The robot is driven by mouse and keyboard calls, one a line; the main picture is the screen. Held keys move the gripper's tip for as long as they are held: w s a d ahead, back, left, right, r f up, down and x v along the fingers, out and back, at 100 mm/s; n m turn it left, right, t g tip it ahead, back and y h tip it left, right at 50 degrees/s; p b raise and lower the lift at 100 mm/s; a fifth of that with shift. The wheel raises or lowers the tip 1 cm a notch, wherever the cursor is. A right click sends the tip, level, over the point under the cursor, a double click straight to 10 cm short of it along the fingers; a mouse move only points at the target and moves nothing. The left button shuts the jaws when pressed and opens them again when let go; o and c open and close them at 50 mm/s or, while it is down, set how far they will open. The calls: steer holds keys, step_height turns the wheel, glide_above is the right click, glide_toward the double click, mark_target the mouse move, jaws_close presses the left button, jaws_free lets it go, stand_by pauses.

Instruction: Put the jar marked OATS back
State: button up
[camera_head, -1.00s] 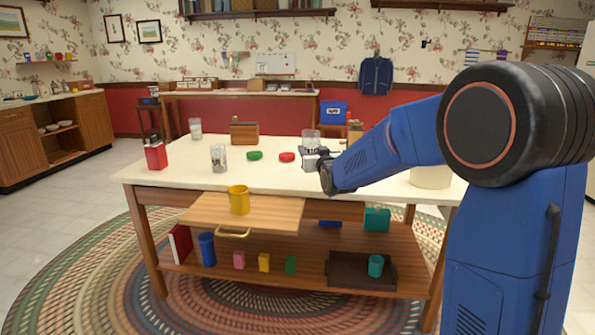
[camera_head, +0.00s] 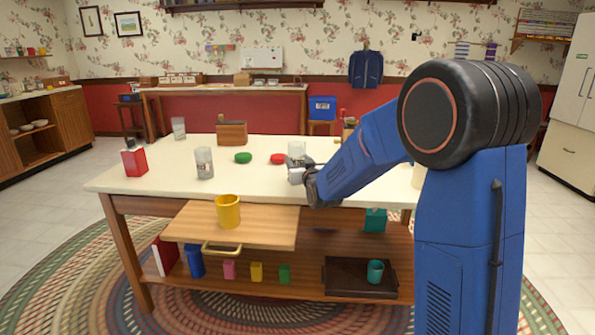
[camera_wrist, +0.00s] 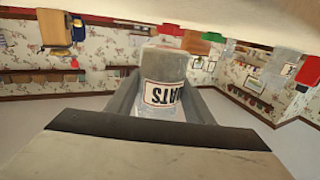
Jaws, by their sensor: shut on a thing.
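The OATS jar (camera_wrist: 163,84) is clear with a white, red-edged label that reads upside down in the wrist view. My gripper (camera_wrist: 160,105) is shut on it, one grey finger on each side. In the head view the jar (camera_head: 296,150) and my gripper (camera_head: 302,174) are over the right part of the white-topped table (camera_head: 160,187). I cannot tell whether the jar touches the tabletop. Two other clear jars stand on the table, one nearer (camera_head: 204,163) and one at the back left (camera_head: 178,128).
A red lid (camera_head: 278,158), a green lid (camera_head: 243,158), a red canister (camera_head: 134,160) and a wooden box (camera_head: 231,133) are on the table. A yellow mug (camera_head: 228,211) stands on the pulled-out board (camera_head: 185,224) in front. A side table (camera_head: 225,88) stands at the back wall.

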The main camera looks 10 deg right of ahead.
steer(key=shift+f, duration=1.7)
steer(key=o, duration=1.1)
steer(key=shift+f, duration=0.15)
steer(key=shift+o, duration=0.2)
steer(key=shift+s, duration=0.3)
steer(key=s+d+f+g, duration=0.1)
steer(key=s+g, duration=0.3)
steer(key=s, duration=1.4)
steer(key=s+d+f+g, duration=0.2)
steer(key=s+d+g, duration=0.1)
steer(key=s, duration=1.6)
steer(key=s+d+f+g+h, duration=0.1)
steer(key=s+g, duration=0.5)
steer(key=s, duration=1.3)
steer(key=shift+d+f+m, duration=0.4)
steer(key=shift+d+f, duration=0.1)
steer(key=shift+d, duration=0.5)
